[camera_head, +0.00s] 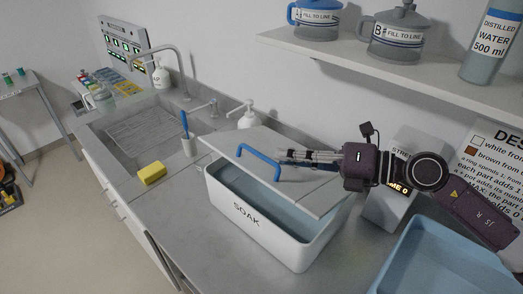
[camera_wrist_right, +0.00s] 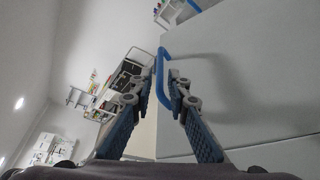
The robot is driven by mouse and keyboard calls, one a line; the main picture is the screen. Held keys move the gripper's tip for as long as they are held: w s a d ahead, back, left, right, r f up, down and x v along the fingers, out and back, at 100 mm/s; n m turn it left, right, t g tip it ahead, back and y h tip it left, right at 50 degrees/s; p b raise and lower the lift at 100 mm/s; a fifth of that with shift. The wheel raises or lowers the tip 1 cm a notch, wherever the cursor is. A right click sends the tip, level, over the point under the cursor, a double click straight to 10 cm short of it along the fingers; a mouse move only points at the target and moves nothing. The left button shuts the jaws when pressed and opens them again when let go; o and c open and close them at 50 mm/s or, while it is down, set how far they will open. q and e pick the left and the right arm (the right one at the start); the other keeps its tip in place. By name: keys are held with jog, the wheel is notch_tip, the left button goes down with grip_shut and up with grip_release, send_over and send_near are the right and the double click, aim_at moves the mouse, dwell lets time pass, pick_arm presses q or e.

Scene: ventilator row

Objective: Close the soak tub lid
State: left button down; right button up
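The white soak tub (camera_head: 248,212) stands on the counter, marked SOAK, with bluish contents showing at its open front. Its flat grey lid (camera_head: 318,191) is tilted up over the tub, front edge raised. A blue bar handle (camera_head: 260,162) is on the lid; it also shows in the right wrist view (camera_wrist_right: 161,77). My right gripper (camera_head: 284,157) is at the right end of the handle. In the right wrist view its fingers (camera_wrist_right: 163,82) stand apart, one on each side of the handle, with a gap visible; firm contact is not clear. My left gripper is out of view.
A blue tray (camera_head: 440,262) lies at right, near a white device (camera_head: 392,190) behind my right arm. A yellow sponge (camera_head: 152,173) and sink (camera_head: 150,130) are at left. A shelf (camera_head: 400,72) with pots and a bottle hangs above.

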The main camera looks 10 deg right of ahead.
aim_at(261, 154)
jog(key=p+x, duration=0.2)
jog(key=x, duration=0.4)
jog(key=shift+r+p, duration=0.2)
jog(key=shift+p, duration=0.15)
jog(key=shift+w+a+f, duration=0.2)
jog(key=shift+a+f, duration=0.05)
jog(key=shift+a, duration=0.15)
grip_shut()
